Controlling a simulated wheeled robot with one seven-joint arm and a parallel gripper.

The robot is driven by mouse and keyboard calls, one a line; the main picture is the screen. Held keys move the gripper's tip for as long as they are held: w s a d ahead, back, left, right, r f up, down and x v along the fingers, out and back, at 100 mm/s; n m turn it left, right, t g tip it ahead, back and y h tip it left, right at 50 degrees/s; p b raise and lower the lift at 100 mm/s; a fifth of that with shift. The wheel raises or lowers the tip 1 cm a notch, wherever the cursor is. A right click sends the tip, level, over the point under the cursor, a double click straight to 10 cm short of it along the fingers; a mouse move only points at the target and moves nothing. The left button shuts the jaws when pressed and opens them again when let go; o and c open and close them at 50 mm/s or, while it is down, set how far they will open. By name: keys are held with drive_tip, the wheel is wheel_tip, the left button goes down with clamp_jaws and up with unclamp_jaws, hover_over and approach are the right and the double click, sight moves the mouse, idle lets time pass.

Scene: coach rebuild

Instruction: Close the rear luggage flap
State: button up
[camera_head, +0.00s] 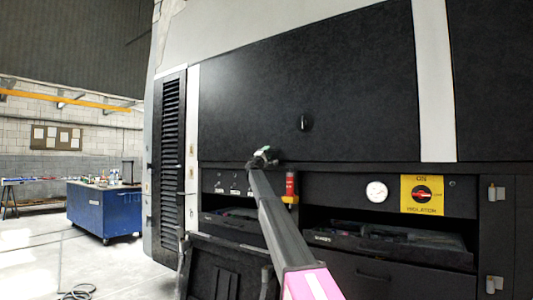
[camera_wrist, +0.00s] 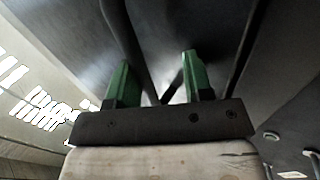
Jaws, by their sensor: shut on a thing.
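My gripper (camera_head: 263,157) is at this lower edge, left of the handle. In the wrist view its two green fingers (camera_wrist: 160,85) stand apart, with a dark strip between them. I take this to be the flap's edge, but the contact is not clear. The arm covers part of the bay.
Below are a red-handled item (camera_head: 291,188), a round gauge (camera_head: 377,192), a yellow isolation plate (camera_head: 422,195) and a tray (camera_head: 395,245). A black panel (camera_head: 220,268) juts out at lower left. A blue cabinet (camera_head: 104,210) stands on open floor at left.

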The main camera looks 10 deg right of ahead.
drive_tip(key=shift+w+d+f, duration=0.2)
drive_tip(key=shift+w+d, duration=0.15)
drive_tip(key=shift+w, duration=0.05)
drive_tip(key=v, duration=1.1)
drive_tip(key=shift+s+a, duration=0.25)
drive_tip(key=shift+a, duration=0.1)
drive_tip(key=shift+r, duration=0.15)
